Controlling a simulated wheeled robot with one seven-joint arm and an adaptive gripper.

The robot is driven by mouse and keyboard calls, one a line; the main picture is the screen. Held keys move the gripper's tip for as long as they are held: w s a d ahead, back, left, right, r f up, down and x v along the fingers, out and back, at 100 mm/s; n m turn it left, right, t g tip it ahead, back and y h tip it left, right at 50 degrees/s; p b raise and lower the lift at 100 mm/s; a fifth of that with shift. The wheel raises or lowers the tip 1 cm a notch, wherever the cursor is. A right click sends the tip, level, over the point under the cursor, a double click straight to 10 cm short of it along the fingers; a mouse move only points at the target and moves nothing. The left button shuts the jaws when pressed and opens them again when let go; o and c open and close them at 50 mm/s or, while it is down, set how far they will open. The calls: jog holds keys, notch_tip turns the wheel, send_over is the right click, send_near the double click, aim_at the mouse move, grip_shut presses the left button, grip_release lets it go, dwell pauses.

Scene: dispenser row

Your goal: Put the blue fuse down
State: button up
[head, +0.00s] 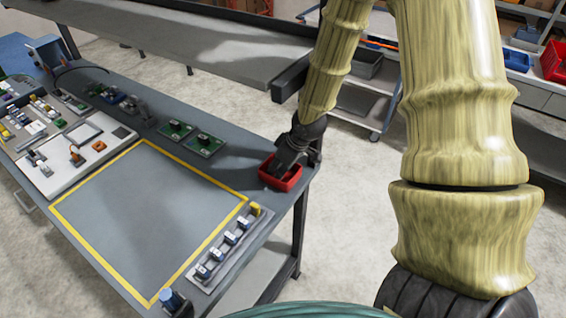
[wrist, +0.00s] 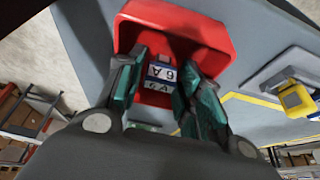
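My gripper (wrist: 162,78) is over the red bin (wrist: 225,55) at the table's right corner, with its fingers reaching down inside the rim. The red bin also shows in the head view (head: 293,181), where my gripper (head: 283,168) covers much of it.
A rail of several blue fuses and a yellow one (head: 254,209) stands left of the bin; the yellow one shows in the wrist view (wrist: 297,99). Green circuit boards (head: 205,144) lie behind. The yellow-outlined area (head: 150,215) is clear.

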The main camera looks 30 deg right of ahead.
jog(key=b+v, duration=0.1)
jog(key=v, duration=1.1)
dwell(0.5)
jog(key=shift+r, duration=0.1)
